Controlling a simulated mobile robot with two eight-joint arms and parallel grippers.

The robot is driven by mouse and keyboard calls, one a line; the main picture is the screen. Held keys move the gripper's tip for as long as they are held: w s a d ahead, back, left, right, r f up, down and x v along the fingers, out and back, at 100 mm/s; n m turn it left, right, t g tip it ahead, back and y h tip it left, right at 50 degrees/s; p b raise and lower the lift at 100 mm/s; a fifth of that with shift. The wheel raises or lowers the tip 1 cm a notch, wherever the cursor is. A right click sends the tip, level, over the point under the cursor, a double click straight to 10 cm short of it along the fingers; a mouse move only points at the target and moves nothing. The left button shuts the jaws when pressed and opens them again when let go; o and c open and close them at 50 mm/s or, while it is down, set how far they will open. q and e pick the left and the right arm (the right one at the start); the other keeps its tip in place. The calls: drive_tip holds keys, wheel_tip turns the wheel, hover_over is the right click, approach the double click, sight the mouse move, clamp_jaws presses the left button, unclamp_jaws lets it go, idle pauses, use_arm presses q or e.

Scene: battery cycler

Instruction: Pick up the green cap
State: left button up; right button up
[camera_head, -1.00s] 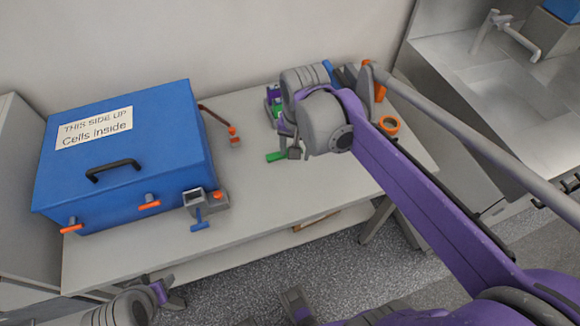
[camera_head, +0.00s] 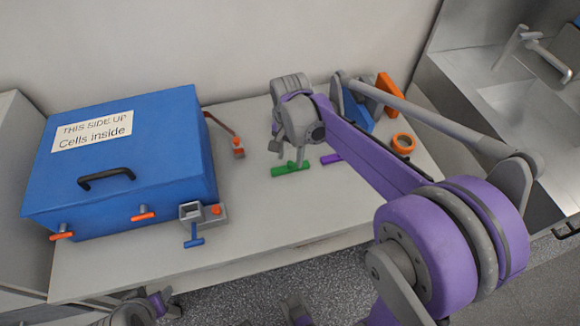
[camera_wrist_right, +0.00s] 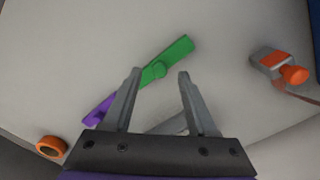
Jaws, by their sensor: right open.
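The green cap (camera_head: 290,169) is a small bar with a round knob, lying on the table right of the blue box. It also shows in the right wrist view (camera_wrist_right: 168,61), slanting across the space just beyond my fingertips. My right gripper (camera_head: 286,152) is open and empty above the cap. In the right wrist view the two fingers of this gripper (camera_wrist_right: 160,72) are spread, with the cap's knob roughly between their tips. No contact shows. Part of what seems to be my left gripper (camera_head: 163,303) shows at the bottom edge; its jaws cannot be made out.
A purple bar (camera_head: 331,158) lies close to the cap, also in the wrist view (camera_wrist_right: 98,112). An orange ring (camera_head: 402,142), a blue part (camera_head: 357,115) and an orange part (camera_head: 389,94) lie to the right. The blue box (camera_head: 130,160) stands left.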

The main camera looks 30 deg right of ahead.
wheel_tip(320, 180, down, 2)
drive_tip(key=shift+f, duration=0.1)
clamp_jaws()
idle(0.4)
